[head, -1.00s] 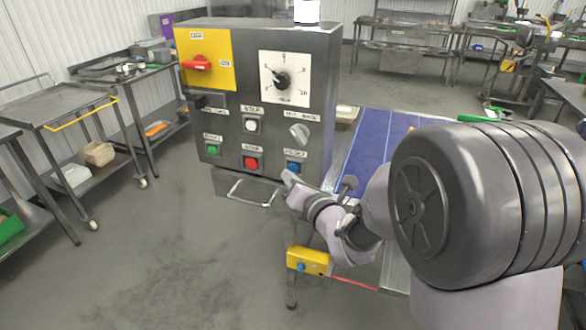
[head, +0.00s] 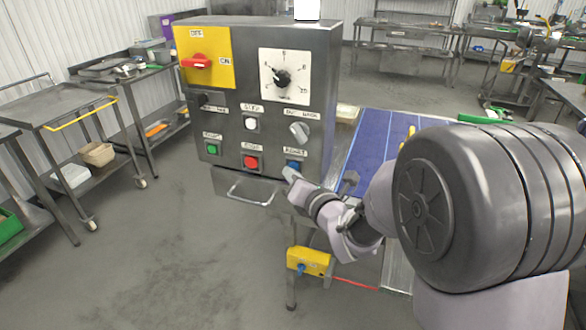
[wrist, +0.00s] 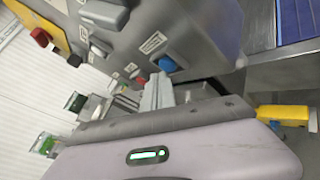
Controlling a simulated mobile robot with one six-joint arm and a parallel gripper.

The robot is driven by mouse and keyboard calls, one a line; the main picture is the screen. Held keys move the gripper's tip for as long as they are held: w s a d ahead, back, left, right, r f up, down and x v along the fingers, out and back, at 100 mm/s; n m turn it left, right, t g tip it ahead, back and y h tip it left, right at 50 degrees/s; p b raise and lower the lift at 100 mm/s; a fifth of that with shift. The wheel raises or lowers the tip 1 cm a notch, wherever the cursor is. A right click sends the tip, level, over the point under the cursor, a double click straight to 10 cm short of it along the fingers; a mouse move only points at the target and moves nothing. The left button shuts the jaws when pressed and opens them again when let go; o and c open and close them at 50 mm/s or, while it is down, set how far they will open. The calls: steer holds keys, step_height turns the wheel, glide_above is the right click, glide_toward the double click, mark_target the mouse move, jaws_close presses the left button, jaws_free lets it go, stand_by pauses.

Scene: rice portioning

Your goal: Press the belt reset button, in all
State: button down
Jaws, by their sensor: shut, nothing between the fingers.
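The control panel (head: 225,128) is a grey metal box with labelled buttons and knobs. A blue button (head: 293,166) sits at its lower right, under a label whose small print I cannot read surely. The blue button also shows in the wrist view (wrist: 168,65), just beyond the finger ends. My gripper (head: 289,173) is shut and empty, its tips close below the blue button. I cannot tell whether they touch it. The fingers also show in the wrist view (wrist: 158,93).
A red button (head: 250,162) and a green button (head: 212,149) sit left of the blue one. A white button (head: 250,124) and a grey knob (head: 299,131) are above. A yellow box (head: 309,261) hangs below. A blue belt (head: 370,148) runs behind my arm.

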steer(key=shift+w+d, duration=0.15)
steer(key=shift+w, duration=0.3)
stand_by(0.6)
steer(key=shift+s+b, duration=0.1)
steer(key=shift+b, duration=0.25)
steer(key=shift+s+a+b, duration=0.3)
steer(key=shift+s+b, duration=0.35)
steer(key=shift+s, duration=0.1)
steer(key=s+b, duration=0.1)
steer(key=s+a+b, duration=0.1)
steer(key=s, duration=0.1)
steer(key=s+b, duration=0.1)
steer(key=shift+s+a, duration=0.35)
